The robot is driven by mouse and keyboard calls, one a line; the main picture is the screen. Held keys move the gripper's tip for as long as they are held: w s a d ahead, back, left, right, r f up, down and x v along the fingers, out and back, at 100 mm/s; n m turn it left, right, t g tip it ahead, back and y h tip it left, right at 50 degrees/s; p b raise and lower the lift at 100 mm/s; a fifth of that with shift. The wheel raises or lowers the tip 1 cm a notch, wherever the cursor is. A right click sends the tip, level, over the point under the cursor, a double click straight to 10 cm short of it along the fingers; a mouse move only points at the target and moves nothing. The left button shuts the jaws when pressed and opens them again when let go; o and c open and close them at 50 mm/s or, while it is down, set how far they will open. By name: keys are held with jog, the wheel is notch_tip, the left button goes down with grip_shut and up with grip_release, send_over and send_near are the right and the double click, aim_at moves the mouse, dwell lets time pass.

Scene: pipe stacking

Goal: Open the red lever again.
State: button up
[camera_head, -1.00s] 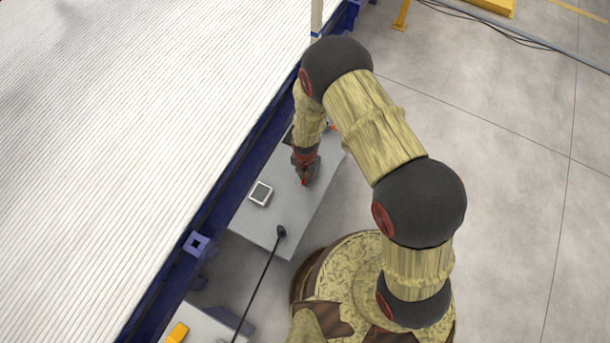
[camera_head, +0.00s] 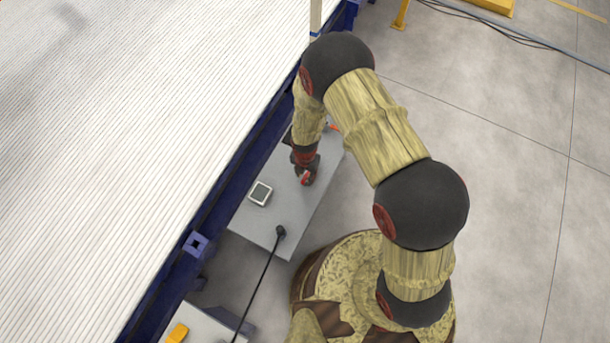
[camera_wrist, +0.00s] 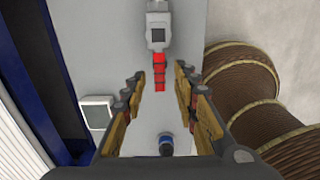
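The red lever (camera_wrist: 158,72) shows in the wrist view as a short red bar below a grey fitting (camera_wrist: 157,33) on the grey cabinet. It lies just beyond my gripper's fingertips, in line with the gap between them. My gripper (camera_wrist: 160,78) has its two fingers spread wide, with nothing between them. In the head view my gripper (camera_head: 308,178) is over the grey cabinet (camera_head: 265,222), and a small red patch shows beside it. My gripper hides most of the lever and fitting there. I cannot tell from these frames whether the fingers touch the lever.
A white-framed square panel (camera_head: 260,193) sits on the cabinet, left of my gripper. A black plug with a cable (camera_head: 280,232) is at its near end. A blue rail (camera_head: 225,185) and the white ribbed pipe stack (camera_head: 110,150) border the left. Open floor (camera_head: 510,180) lies right.

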notch_tip(320, 180, up, 11)
dwell(0.4)
dwell(0.4)
jog(key=s+d+m+g, duration=0.2)
jog(key=s+m, duration=0.3)
jog(key=m, duration=0.3)
notch_tip(320, 180, up, 24)
jog(key=m+t, duration=0.1)
jog(key=m, duration=1.5)
send_over(305, 179)
jog(key=s+d, duration=0.9)
jog(key=d, duration=0.1)
jog(key=s+d+r+m+t, duration=0.2)
jog(key=d+r+m+t, duration=0.1)
jog(key=r, duration=0.7)
jog(key=s+d+r+m+t, duration=0.3)
jog(key=d+r, duration=0.3)
jog(key=r, duration=0.4)
jog(key=shift+r+m+t, duration=0.15)
jog(key=shift+m+t, duration=0.15)
jog(key=shift+m, duration=0.1)
